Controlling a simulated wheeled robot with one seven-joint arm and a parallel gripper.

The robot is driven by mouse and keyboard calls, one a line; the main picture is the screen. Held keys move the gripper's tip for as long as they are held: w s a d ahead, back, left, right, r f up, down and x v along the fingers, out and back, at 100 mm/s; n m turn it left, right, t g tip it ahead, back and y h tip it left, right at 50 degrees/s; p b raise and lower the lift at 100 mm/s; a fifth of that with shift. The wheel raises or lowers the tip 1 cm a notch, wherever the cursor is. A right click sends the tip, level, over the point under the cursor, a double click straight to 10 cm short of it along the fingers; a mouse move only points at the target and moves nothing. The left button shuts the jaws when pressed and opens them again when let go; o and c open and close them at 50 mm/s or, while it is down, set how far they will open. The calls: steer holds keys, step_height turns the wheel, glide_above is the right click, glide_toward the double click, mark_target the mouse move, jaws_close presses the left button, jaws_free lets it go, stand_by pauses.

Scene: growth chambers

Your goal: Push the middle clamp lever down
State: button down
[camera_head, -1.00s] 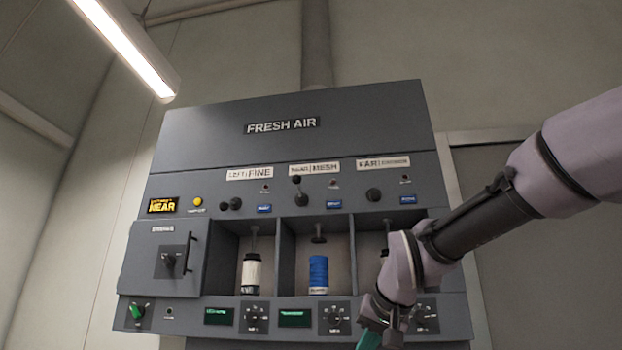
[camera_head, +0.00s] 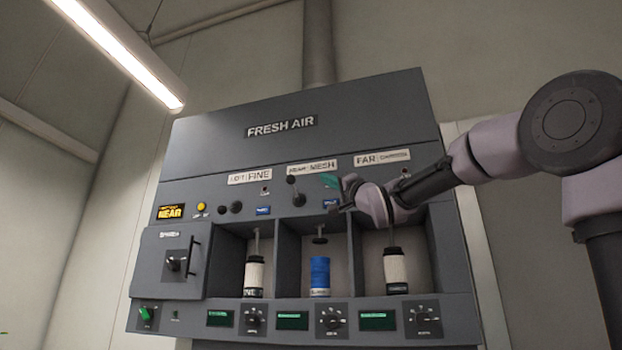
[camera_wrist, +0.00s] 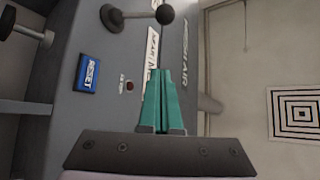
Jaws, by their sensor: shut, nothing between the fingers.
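The middle clamp lever (camera_head: 296,190), a dark rod with a round knob, points up on the panel below the MESH label. In the wrist view its ball knob (camera_wrist: 165,14) is at the top, ahead of my fingers. My gripper (camera_head: 329,180) has green fingers held together with nothing between them. It is just right of the lever, apart from it; the fingers also fill the middle of the wrist view (camera_wrist: 164,100). The middle clamp pad (camera_head: 320,240) hangs raised above a blue cartridge (camera_head: 320,275), with a gap between them.
The left lever (camera_head: 235,207) points down, and white cartridges stand in the left (camera_head: 254,275) and right (camera_head: 396,270) bays. My arm hides the right lever. A blue RESET button (camera_wrist: 89,73) sits near my fingers. Dials and green displays line the lower panel.

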mark_target(287, 181)
stand_by(0.3)
steer(key=x, duration=1)
steer(key=a+f, duration=0.1)
steer(key=s+a+f, duration=0.1)
steer(key=shift+s+a+f, duration=0.25)
steer(key=shift+a+f, duration=0.05)
steer(key=shift+f, duration=0.05)
steer(key=shift+s+f+n+g+y, duration=0.15)
steer(key=shift+f+n+y, duration=0.1)
steer(key=shift+n+y, duration=0.4)
steer(key=shift+s+f+n+g+y, duration=0.15)
steer(key=shift+f+n+y, duration=0.1)
steer(key=shift+n+y, duration=0.4)
step_height(287, 181, down, 5)
steer(key=n+g+y, duration=0.3)
steer(key=n+g, duration=0.1)
steer(key=n, duration=0.2)
steer(key=n+g+y, duration=0.3)
steer(key=n+g, duration=0.2)
steer(key=n, duration=0.1)
steer(key=n+g+y, duration=0.3)
steer(key=n+g, duration=0.2)
steer(key=shift+s+a+r+n, duration=0.15)
steer(key=shift+s+n, duration=0.05)
steer(key=shift+n, duration=0.2)
steer(key=shift+w+f+g, duration=0.15)
steer(key=shift+f+g, duration=0.15)
steer(key=shift+f, duration=0.55)
